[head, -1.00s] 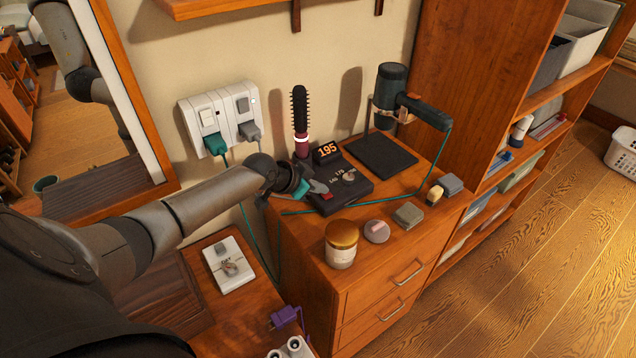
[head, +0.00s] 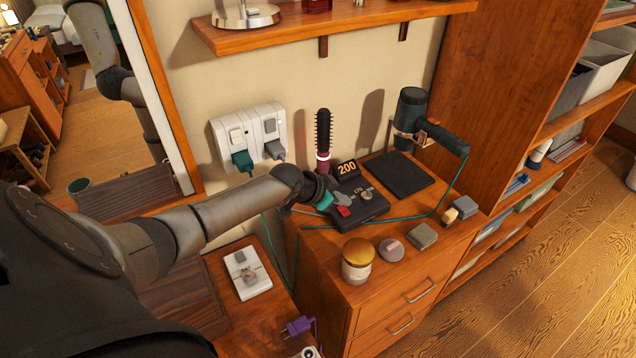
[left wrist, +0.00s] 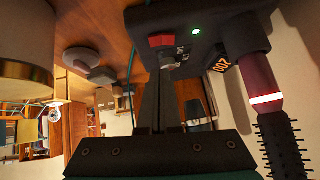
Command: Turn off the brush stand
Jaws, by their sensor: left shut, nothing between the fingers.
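The brush stand is a black box (head: 372,209) on the wooden cabinet, with a red switch (head: 344,211), a grey knob (head: 366,194) and a display (head: 347,168) reading 200. A round brush (head: 323,135) stands upright at its back left. In the left wrist view the red switch (left wrist: 161,40) shows near a lit green light (left wrist: 196,31). My left gripper (head: 342,199) is shut and empty, its tips close to the red switch; I cannot tell whether they touch. In the wrist view its fingers (left wrist: 160,88) point toward the switch and knob. My right gripper is not in view.
A hair dryer (head: 410,108) hangs in a holder behind a black pad (head: 398,173). A jar (head: 358,262), a round tin (head: 391,250) and small blocks lie along the cabinet's front. A wall outlet (head: 250,133) holds plugs. A teal cord crosses the cabinet top.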

